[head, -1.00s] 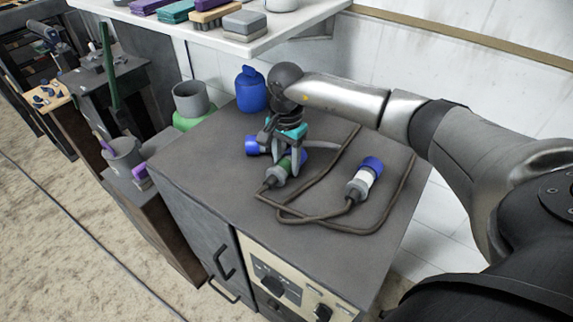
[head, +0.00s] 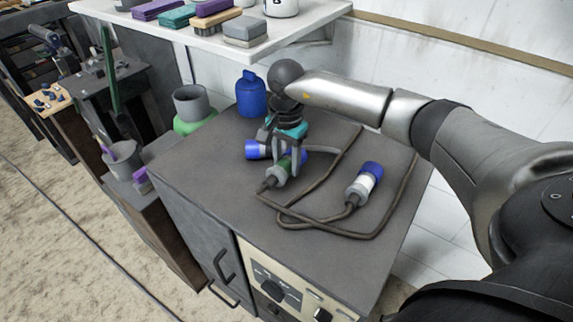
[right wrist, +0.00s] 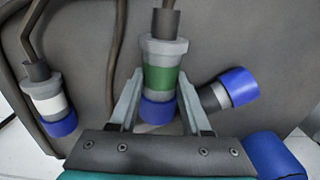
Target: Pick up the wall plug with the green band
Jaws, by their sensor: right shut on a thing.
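The wall plug with the green band (head: 283,165) lies on the grey cabinet top (head: 205,180). In the right wrist view its green band (right wrist: 160,78) sits between the two fingers, with its blue end nearer the palm. My right gripper (head: 284,168) is shut on this plug from above; it also shows in the right wrist view (right wrist: 158,95). A plug with a white band (head: 363,183) lies to the right, and it is at the left in the right wrist view (right wrist: 50,103). My left gripper is not in view.
Another blue-ended plug (head: 256,149) lies close beside the gripper. Brown cables (head: 318,217) loop over the cabinet top. A blue bottle (head: 251,93) stands at the back edge. A white shelf (head: 210,37) with several blocks and brushes is above.

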